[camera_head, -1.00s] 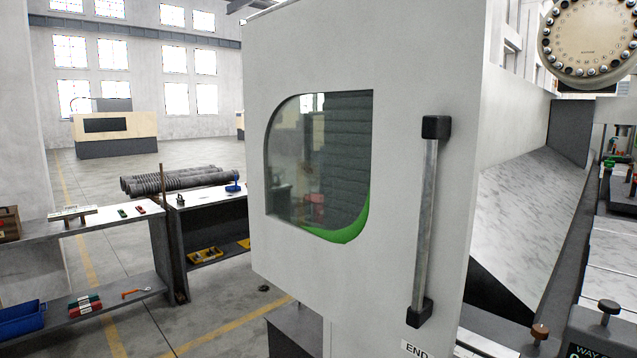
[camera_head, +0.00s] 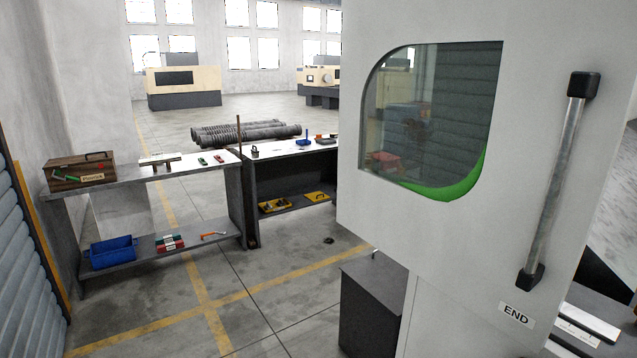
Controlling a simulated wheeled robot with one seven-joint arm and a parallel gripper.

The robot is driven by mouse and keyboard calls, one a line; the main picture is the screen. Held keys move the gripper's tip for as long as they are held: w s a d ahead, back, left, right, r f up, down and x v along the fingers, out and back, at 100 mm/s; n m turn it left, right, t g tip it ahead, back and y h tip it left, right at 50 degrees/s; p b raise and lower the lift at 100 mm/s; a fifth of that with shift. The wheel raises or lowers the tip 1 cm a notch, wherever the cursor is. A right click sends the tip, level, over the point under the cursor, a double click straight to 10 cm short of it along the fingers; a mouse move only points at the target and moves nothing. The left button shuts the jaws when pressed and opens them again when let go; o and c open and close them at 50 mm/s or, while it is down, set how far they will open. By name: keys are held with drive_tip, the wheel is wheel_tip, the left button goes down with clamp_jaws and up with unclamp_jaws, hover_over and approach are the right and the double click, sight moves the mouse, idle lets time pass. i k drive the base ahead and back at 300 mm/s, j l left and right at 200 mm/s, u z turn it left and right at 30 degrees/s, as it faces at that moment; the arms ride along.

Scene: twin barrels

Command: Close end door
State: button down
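The end door (camera_head: 530,180) is a large white panel on the right side of the head camera view. It has a window (camera_head: 430,120) with rounded corners and green showing at its lower edge. A vertical metal bar handle (camera_head: 556,185) with black end mounts is on its right part. A label reading END (camera_head: 516,314) is below the handle. The door stands open, with the machine's interior partly visible past its right edge. My gripper is not in view.
A workbench (camera_head: 140,178) with a toolbox (camera_head: 80,171) and a blue bin (camera_head: 113,252) stands at left. A dark cabinet (camera_head: 375,305) stands below the door.

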sight(480, 141)
drive_tip(key=i+j, duration=0.25)
drive_tip(key=j, duration=0.15)
drive_tip(key=i+j, duration=0.25)
drive_tip(key=j, duration=0.2)
drive_tip(key=i+j+u, duration=0.1)
drive_tip(key=j, duration=0.3)
drive_tip(key=i+j, duration=0.55)
drive_tip(key=i, duration=0.4)
drive_tip(key=i+j+u, duration=0.1)
drive_tip(key=i, duration=0.45)
drive_tip(key=i+j, duration=0.25)
drive_tip(key=i, duration=0.35)
drive_tip(key=i+l, duration=0.1)
drive_tip(key=i, duration=0.4)
drive_tip(key=j+u, duration=0.05)
